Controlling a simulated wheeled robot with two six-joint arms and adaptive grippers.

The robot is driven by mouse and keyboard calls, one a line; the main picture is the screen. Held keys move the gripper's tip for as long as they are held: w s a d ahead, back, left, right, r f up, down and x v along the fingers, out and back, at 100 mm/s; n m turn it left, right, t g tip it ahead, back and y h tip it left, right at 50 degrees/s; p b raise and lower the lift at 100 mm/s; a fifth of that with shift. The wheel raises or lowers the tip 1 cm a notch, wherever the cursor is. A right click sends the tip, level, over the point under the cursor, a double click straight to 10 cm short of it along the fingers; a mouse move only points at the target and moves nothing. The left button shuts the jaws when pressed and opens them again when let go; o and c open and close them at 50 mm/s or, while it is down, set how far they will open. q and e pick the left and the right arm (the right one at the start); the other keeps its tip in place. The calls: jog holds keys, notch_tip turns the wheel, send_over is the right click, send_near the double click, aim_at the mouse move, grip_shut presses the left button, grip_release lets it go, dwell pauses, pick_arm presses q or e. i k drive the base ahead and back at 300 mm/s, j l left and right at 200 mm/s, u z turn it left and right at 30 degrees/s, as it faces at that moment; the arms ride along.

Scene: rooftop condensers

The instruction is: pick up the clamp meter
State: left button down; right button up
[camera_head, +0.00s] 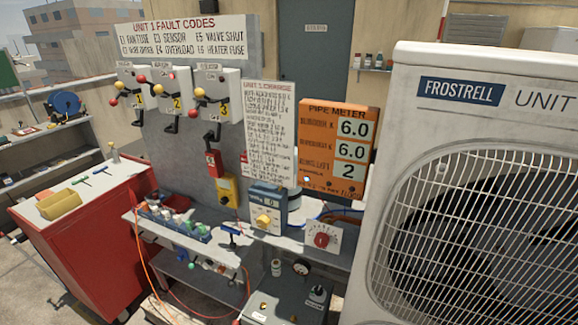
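I cannot tell for certain which thing is the clamp meter. A small yellow device (228,191) hangs low on the grey panel, just below a red box (213,163), and it may be the meter. A blue-grey device with a yellow knob (267,208) stands on the bench to its right. Neither of my grippers is in view.
The bench shelf (282,241) holds small bottles (165,215) and a dial plate (323,237). The red cabinet (98,228) stands left. A large condenser unit (405,130) blocks the right side. An orange pipe meter board (338,148) stands behind the bench. An orange hose hangs in front.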

aim_at(213, 157)
jog(key=i+j+z, duration=0.2)
jog(key=j+z, duration=0.15)
jog(key=j, duration=0.3)
jog(key=i+j+z, duration=0.1)
jog(key=j+z, duration=0.3)
jog(key=j, duration=0.3)
jog(key=j+z, duration=0.35)
jog(key=j, duration=0.3)
